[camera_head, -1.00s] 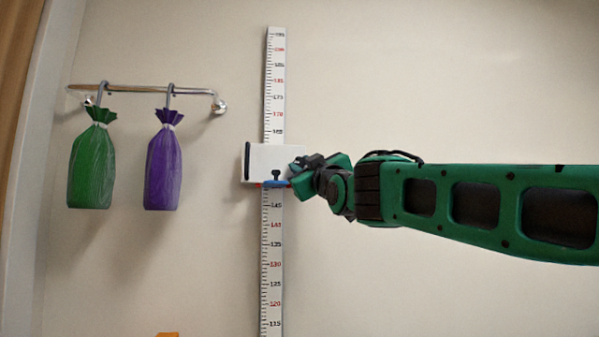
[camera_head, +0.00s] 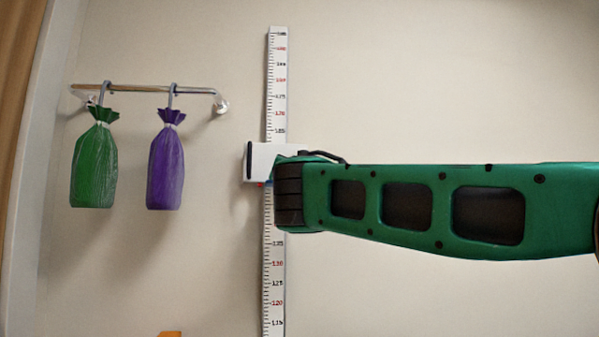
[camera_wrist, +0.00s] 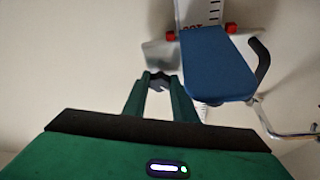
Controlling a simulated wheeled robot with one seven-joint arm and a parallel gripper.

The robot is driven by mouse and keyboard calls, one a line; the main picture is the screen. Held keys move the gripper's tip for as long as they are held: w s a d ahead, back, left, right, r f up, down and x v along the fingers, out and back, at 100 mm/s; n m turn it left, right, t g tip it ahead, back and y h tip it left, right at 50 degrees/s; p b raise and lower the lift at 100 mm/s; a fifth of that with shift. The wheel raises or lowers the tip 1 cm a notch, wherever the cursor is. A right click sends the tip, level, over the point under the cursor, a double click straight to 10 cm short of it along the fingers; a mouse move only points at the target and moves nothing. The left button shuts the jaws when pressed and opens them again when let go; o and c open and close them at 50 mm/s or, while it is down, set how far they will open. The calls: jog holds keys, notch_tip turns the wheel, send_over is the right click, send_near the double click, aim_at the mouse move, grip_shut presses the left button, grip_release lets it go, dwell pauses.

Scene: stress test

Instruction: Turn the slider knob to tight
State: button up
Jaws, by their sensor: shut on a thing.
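The white slider (camera_head: 262,158) sits on the vertical ruler (camera_head: 276,85) on the wall, with a black strip at its left edge. My arm hides its right and lower parts, the knob and my gripper in the head view. In the wrist view, my gripper (camera_wrist: 159,82) is shut on a small dark piece between its fingertips, which seems to be the slider knob. The knob's turn position cannot be made out. A blue plate (camera_wrist: 215,65) of the slider shows just right of the fingers, with red pieces (camera_wrist: 230,28) near its far end.
A chrome wall rail (camera_head: 145,89) holds a green bag (camera_head: 94,165) and a purple bag (camera_head: 166,165) left of the ruler. The rail also shows at the right of the wrist view (camera_wrist: 290,135). The wall right of the ruler is bare behind my arm.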

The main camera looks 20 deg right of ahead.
jog(key=shift+w+a+r+m+g+h, duration=0.1)
jog(key=shift+m+g+h, duration=0.4)
jog(key=shift+m, duration=1.2)
jog(key=shift+s+a+r+m+g+h, duration=0.1)
jog(key=shift+m+g+h, duration=0.45)
jog(key=shift+m, duration=1.15)
jog(key=shift+w+a+m+g+h, duration=0.1)
jog(key=shift+m+g+h, duration=0.4)
jog(key=shift+m, duration=1.2)
jog(key=shift+m+g, duration=0.3)
jog(key=shift+g, duration=0.05)
jog(key=o, duration=1.1)
jog(key=shift+c, duration=0.2)
